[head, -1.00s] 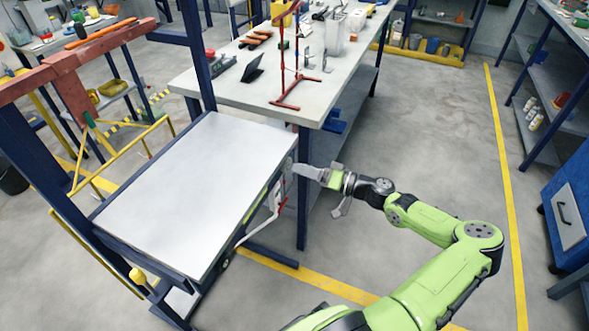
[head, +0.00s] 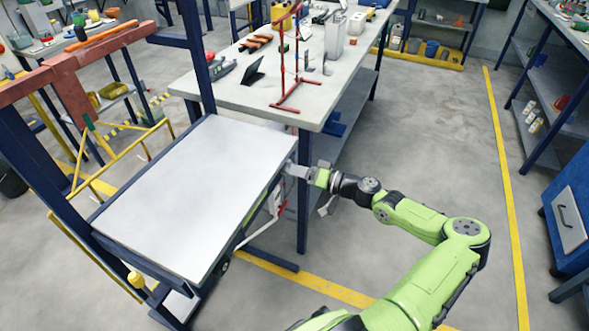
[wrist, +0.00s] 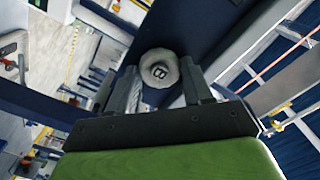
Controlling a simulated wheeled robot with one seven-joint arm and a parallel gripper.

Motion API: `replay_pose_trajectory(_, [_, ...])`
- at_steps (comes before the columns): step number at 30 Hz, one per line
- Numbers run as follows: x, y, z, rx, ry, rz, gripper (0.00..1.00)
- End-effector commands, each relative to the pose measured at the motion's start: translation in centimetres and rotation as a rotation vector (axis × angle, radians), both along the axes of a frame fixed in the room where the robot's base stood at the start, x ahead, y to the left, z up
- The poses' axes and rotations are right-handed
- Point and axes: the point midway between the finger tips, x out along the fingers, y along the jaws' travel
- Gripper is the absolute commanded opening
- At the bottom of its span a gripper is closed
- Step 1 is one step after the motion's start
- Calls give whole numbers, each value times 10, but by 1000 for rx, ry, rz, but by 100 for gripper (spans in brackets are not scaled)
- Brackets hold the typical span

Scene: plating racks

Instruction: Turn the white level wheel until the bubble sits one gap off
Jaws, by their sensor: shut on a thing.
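A pale knobbed wheel (wrist: 158,68) marked with a dark letter B sits against a dark blue frame member in the wrist view. My gripper (wrist: 160,88) has one finger on each side of this wheel and is shut on it. In the head view my gripper (head: 291,169) is at the right edge of the white-topped table, just below the level of its top. The wheel is hidden there by the fingers and the table edge. I cannot make out a level bubble in either view.
The white table top (head: 190,195) is bare. A grey workbench (head: 235,92) with tools and a red stand (head: 297,85) is just behind it. Red and white parts (head: 277,198) hang under the table's right edge.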

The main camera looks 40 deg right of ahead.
Motion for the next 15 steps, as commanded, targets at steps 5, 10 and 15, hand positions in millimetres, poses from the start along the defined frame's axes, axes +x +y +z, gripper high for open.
replay_pose_trajectory(5, [0, 0, 2, 57, 35, 1, 20])
replay_pose_trajectory(10, [0, 0, 3, 160, 97, 2, 20])
replay_pose_trajectory(15, [0, 0, 3, 293, 176, 1, 20])
